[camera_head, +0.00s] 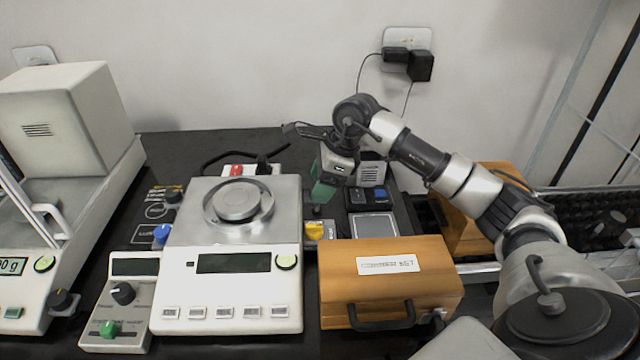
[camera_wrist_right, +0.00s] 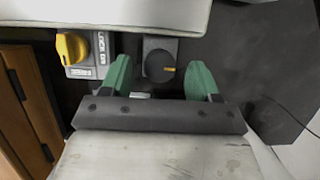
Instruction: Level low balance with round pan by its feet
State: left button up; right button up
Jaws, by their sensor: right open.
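The low balance (camera_head: 225,285) has a silver top with a round pan (camera_head: 239,201) and a dark, blank-looking display. My right gripper (camera_head: 323,192) is at the balance's rear right side, pointing down. In the right wrist view, its green fingers (camera_wrist_right: 161,78) are open on either side of a dark round knob (camera_wrist_right: 158,64) with a yellow mark. I cannot tell if they touch it. The balance's pale edge (camera_wrist_right: 110,14) crosses the top of that view. A yellow knob (camera_head: 320,230) is nearer the front, and also shows in the wrist view (camera_wrist_right: 71,48). My left gripper is not in view.
A wooden case (camera_head: 390,280) stands close to the balance's right front. A control box (camera_head: 120,300) with black and green knobs, a blue knob (camera_head: 162,235) and a tall enclosed balance (camera_head: 60,120) are on the left. A small scale (camera_head: 374,225) lies behind the case.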

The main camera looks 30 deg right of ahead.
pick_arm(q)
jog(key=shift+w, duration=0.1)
pick_arm(e)
jog(key=shift+w+a+f, duration=0.1)
jog(key=shift+a+f, duration=0.05)
jog(key=shift+f, duration=0.2)
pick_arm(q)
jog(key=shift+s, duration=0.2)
pick_arm(e)
jog(key=c, duration=0.9)
jog(key=shift+m, duration=0.5)
jog(key=shift+m+t+h, duration=0.5)
jog(key=shift+m+t, duration=0.1)
jog(key=shift+m, duration=0.6)
jog(key=shift+r+m+h+b, duration=0.1)
jog(key=shift+m+h+b, duration=0.25)
jog(key=shift+m, duration=0.65)
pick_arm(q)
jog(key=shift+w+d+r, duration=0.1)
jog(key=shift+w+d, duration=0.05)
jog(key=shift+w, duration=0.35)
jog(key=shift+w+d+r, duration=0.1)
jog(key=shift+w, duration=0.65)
